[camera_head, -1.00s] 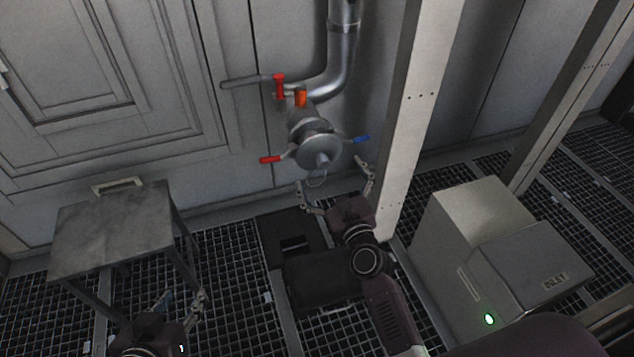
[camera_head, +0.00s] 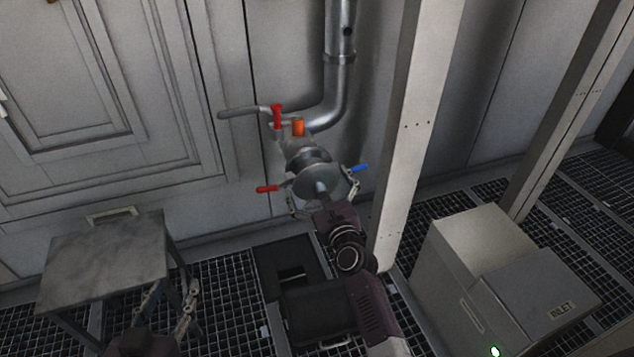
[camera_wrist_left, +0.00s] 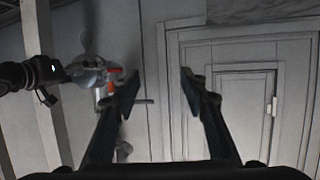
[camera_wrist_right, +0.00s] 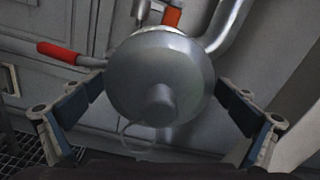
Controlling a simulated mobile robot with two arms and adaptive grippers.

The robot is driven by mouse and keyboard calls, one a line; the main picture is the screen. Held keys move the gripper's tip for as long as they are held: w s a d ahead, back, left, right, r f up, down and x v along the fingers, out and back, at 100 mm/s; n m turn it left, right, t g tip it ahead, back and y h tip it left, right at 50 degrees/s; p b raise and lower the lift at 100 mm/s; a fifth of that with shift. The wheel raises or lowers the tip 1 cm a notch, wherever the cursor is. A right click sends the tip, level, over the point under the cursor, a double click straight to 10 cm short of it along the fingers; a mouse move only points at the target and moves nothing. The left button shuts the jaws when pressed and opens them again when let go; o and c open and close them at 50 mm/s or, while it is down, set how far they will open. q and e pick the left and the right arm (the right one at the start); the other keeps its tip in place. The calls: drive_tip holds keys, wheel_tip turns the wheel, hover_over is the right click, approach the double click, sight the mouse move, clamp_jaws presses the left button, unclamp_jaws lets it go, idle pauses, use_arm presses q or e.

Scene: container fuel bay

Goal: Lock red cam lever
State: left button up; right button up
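The red cam lever (camera_head: 267,188) sticks out to the left of the round metal coupling cap (camera_head: 318,180). It also shows in the right wrist view (camera_wrist_right: 58,52), left of the cap. A blue lever (camera_head: 360,168) sticks out on the cap's right side. My right gripper (camera_head: 322,200) is open around the front of the cap, with its fingers (camera_wrist_right: 160,112) apart on either side and nothing visibly gripped. Contact with the cap cannot be told. My left gripper (camera_head: 172,300) is open and empty at the lower left, in front of the metal table.
A grey metal table (camera_head: 105,260) stands at the left. A pale post (camera_head: 415,130) rises close right of my right arm. A grey inlet box (camera_head: 530,280) stands at lower right.

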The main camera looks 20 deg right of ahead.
drive_tip(key=c, duration=1)
use_arm(q)
drive_tip(key=shift+c, duration=0.9)
use_arm(e)
drive_tip(key=shift+c, duration=0.4)
use_arm(q)
drive_tip(key=shift+w+d+f, duration=0.1)
drive_tip(key=shift+d+f, duration=0.1)
drive_tip(key=shift+c, duration=1.4)
drive_tip(key=w+d+f+m, duration=0.2)
drive_tip(key=d, duration=0.1)
drive_tip(key=w+d+f+m, duration=0.1)
drive_tip(key=shift+d+m+y, duration=0.2)
drive_tip(key=shift+m+y, duration=0.1)
drive_tip(key=shift+m, duration=0.1)
clamp_jaws()
drive_tip(key=m+t, duration=0.3)
drive_tip(key=m, duration=1)
approach(267, 190)
drive_tip(key=shift+y, duration=0.4)
drive_tip(key=w, duration=0.4)
drive_tip(key=w+d, duration=0.1)
drive_tip(key=w, duration=0.2)
drive_tip(key=shift+f, duration=0.35)
